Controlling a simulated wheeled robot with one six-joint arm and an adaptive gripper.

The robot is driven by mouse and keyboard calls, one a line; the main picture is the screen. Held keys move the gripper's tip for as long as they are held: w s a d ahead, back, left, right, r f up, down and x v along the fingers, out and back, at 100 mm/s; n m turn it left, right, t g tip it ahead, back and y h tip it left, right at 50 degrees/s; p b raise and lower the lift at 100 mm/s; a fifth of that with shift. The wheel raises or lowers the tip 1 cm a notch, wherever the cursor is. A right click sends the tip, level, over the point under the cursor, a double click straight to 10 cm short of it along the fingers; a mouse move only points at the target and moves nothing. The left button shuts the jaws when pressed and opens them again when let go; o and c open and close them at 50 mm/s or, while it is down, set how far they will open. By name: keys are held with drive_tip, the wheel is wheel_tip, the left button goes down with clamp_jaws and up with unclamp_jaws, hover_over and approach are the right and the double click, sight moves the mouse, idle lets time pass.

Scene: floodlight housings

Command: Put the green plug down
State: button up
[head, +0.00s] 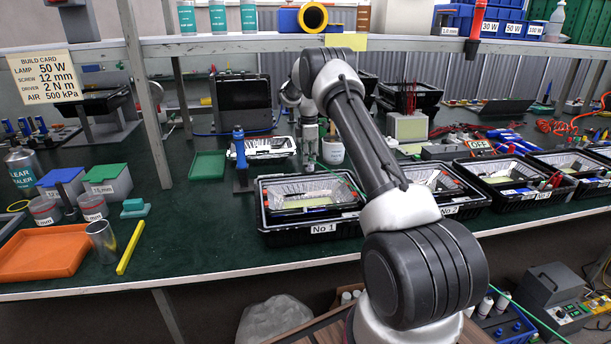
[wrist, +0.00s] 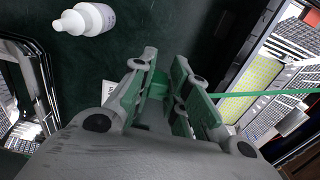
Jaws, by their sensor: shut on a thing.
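My gripper (head: 309,165) is low over the dark green bench, just behind the housing marked No 1 (head: 275,236). In the wrist view the fingers (wrist: 160,85) are shut on the green plug (wrist: 157,86), of which only a small part shows between them. A thin green cable (wrist: 262,93) runs from near the fingers to the right, across the housing edge. Whether the plug touches the bench cannot be told. The housing's reflector and yellow-green panel (wrist: 262,75) are at the right of the wrist view.
A white bottle (wrist: 88,19) lies in the upper left of the wrist view. A reflector tray (head: 268,147) and a blue-topped tool (head: 239,150) stand left of my gripper. Housing No 2 (head: 450,211) is to the right. A green tray (head: 207,165) and bare mat lie left.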

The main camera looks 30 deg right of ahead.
drive_tip(key=shift+f, duration=3.5)
drive_tip(key=shift+f, duration=0.1)
drive_tip(key=o, duration=0.9)
drive_tip(key=shift+c, duration=0.2)
